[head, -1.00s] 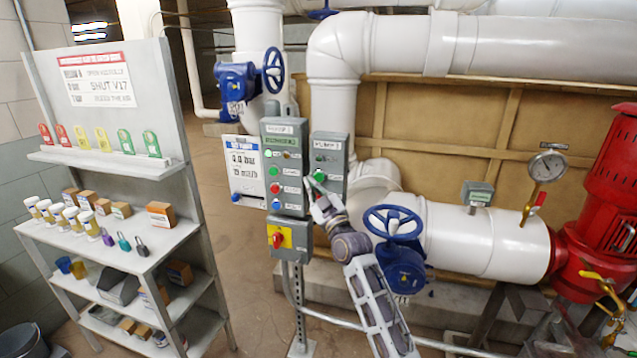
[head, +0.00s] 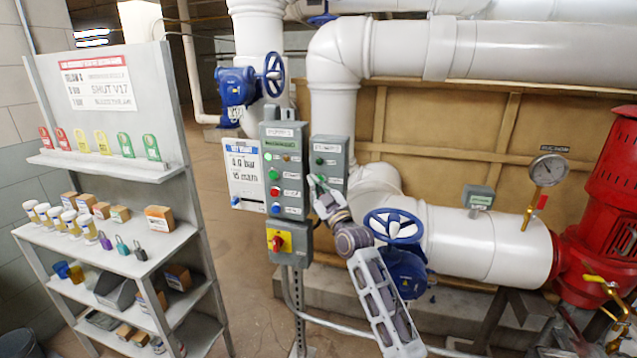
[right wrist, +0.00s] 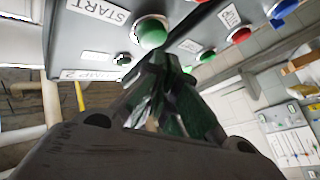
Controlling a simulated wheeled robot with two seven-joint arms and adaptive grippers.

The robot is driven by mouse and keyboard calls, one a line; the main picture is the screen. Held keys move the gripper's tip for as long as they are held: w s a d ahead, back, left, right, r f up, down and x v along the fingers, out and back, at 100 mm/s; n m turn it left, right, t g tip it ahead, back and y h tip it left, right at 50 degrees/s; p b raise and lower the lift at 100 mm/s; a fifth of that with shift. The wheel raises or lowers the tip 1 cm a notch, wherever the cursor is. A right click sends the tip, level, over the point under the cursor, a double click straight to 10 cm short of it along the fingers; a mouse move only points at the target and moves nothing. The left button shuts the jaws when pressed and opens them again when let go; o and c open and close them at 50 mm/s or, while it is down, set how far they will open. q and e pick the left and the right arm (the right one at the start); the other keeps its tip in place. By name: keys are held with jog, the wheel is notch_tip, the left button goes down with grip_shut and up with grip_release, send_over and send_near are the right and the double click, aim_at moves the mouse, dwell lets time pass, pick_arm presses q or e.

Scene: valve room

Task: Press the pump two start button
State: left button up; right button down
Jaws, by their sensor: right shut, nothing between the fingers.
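The right-hand grey control box (head: 330,152) stands on the post beside a taller box. In the right wrist view its label reads as pump 2, and a large green button (right wrist: 152,32) sits next to a START label (right wrist: 97,10). My right gripper (head: 315,181) is in front of the lower part of this box, partly hiding its face. In the right wrist view the closed, empty fingertips (right wrist: 160,62) are close to the green button; I cannot tell whether they touch it. My left gripper is not in view.
The taller left box (head: 284,150) carries green, red and blue buttons. Below it is a yellow panel with a red switch (head: 278,241). A blue handwheel (head: 394,225) on the white pipe is close to my right arm. Shelves (head: 150,255) stand at left.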

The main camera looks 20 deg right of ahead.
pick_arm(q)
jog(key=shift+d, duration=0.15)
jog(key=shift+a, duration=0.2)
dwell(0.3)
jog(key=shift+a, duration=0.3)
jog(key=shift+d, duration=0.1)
pick_arm(e)
jog(key=shift+w+d, duration=0.2)
jog(key=shift+w, duration=0.05)
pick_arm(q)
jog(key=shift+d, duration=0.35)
pick_arm(e)
jog(key=shift+w, duration=0.1)
